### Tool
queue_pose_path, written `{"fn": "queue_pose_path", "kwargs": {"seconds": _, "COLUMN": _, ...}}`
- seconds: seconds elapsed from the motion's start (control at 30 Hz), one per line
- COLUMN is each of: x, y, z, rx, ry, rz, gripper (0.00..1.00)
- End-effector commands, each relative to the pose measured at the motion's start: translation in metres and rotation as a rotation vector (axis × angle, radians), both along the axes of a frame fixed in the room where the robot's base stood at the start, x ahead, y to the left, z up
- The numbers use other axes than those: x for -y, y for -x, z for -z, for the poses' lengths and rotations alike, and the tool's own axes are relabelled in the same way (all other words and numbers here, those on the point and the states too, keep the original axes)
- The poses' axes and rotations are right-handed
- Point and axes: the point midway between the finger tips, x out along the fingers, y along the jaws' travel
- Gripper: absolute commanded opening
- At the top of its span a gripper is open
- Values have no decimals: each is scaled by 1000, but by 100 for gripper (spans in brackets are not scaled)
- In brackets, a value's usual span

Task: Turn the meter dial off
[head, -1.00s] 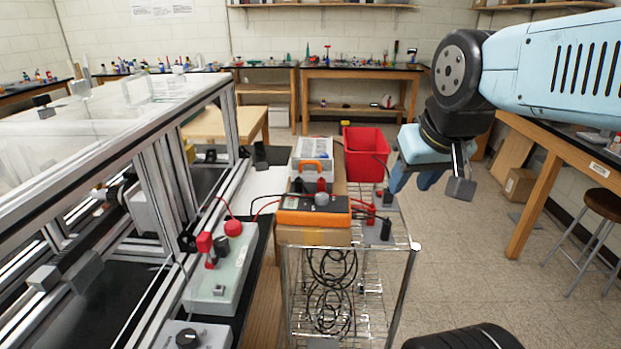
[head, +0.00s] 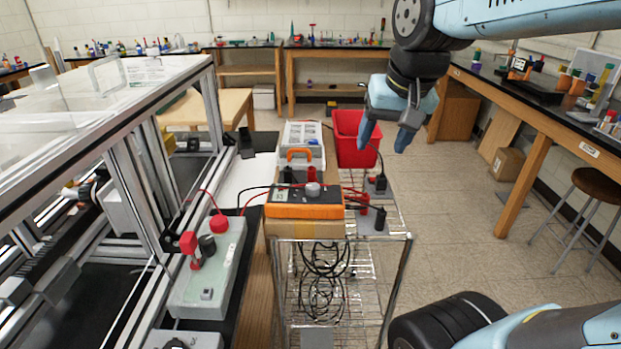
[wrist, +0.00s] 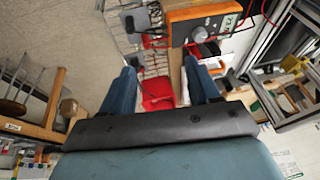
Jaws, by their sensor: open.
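The orange meter (head: 304,204) sits on a cardboard block on top of the wire cart. Its grey round dial (head: 313,189) is on the upper face. The wrist view shows the meter (wrist: 205,28) at the top, with the dial (wrist: 200,35) facing the camera. My gripper (head: 388,137) is open and empty, in the air to the upper right of the meter in the head view. In the wrist view its two blue fingers (wrist: 164,88) stand apart, with the dial beyond the right finger. The dial's pointer setting is too small to read.
Red and black leads run from the meter to plugs and a pale green switch box (head: 209,269) on the left. A white case (head: 302,145) and a red bin (head: 356,138) stand behind it. The metal extrusion frame (head: 150,190) fills the left; floor is open at right.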

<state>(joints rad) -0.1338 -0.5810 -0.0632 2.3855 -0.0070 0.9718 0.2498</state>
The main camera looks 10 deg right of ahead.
Motion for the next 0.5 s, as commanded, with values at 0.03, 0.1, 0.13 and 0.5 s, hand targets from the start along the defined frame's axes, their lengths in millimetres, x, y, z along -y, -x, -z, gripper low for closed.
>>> {"fn": "queue_pose_path", "kwargs": {"seconds": 0.03, "x": -7, "y": -13, "z": 0, "rx": -39, "ry": -19, "rz": 27, "gripper": 61}}
{"fn": "queue_pose_path", "kwargs": {"seconds": 0.1, "x": -15, "y": -29, "z": -1, "rx": -86, "ry": -42, "rz": 78, "gripper": 61}}
{"fn": "queue_pose_path", "kwargs": {"seconds": 0.13, "x": -19, "y": -35, "z": 0, "rx": -108, "ry": -50, "rz": 101, "gripper": 61}}
{"fn": "queue_pose_path", "kwargs": {"seconds": 0.5, "x": -73, "y": -108, "z": 14, "rx": -316, "ry": -60, "rz": 384, "gripper": 61}}
